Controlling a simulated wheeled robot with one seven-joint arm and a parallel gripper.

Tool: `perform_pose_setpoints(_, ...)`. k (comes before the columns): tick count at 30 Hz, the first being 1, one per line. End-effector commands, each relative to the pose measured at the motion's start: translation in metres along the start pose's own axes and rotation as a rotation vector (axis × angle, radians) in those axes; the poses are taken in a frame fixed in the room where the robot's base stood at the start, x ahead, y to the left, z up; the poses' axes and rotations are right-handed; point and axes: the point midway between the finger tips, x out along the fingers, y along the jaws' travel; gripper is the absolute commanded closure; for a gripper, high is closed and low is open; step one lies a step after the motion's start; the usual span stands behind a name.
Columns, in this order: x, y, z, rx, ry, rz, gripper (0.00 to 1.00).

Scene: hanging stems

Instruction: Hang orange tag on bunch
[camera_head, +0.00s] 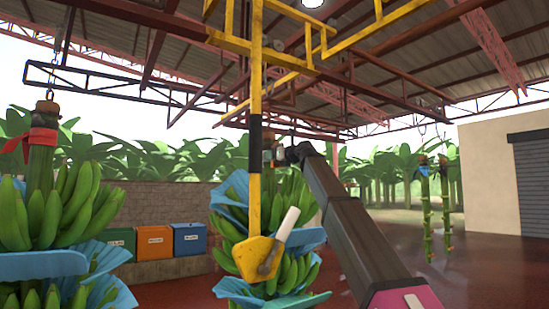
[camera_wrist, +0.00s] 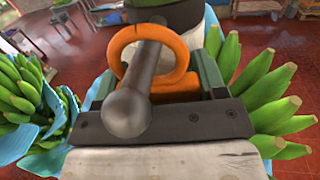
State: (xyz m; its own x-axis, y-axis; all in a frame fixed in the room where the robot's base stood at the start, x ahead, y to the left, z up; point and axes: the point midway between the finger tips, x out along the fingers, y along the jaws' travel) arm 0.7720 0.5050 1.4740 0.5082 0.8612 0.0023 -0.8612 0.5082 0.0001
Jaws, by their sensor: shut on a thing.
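The orange tag (camera_wrist: 183,58) is a thick ring with a flat lower body, held between the jaws of my gripper (camera_wrist: 160,88). A grey rod with a rounded end crosses in front of the ring and hides part of it. A green stem shows just beyond the ring; I cannot tell whether the ring touches it. In the head view my gripper (camera_head: 278,154) is at the upper part of the middle banana bunch (camera_head: 296,273), partly behind a yellow pole. The tag cannot be made out there. The bunch has blue sheets between its green hands.
A yellow pole (camera_head: 255,200) hangs in front of the middle bunch. Another bunch (camera_head: 75,210) with a red band (camera_head: 40,138) hangs at left. Bare stems (camera_head: 445,205) hang at right. Green, orange and blue bins (camera_head: 188,238) stand by the wall. The floor at right is open.

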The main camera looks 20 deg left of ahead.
Motion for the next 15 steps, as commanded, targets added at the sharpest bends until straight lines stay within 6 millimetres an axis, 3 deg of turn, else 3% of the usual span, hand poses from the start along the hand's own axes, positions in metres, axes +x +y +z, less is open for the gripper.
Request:
perform_pose_setpoints(7, -0.0005, 0.0001, -0.0007, 0.0, 0.001, 0.0, 0.65)
perform_pose_setpoints(8, -0.0005, 0.0001, -0.0007, 0.0, 0.001, 0.0, 0.32)
perform_pose_setpoints(10, -0.0006, 0.0001, -0.0008, 0.0, 0.001, 0.0, 0.09)
perform_pose_setpoints(15, -0.0006, 0.0001, -0.0009, 0.0, 0.001, 0.0, 0.05)
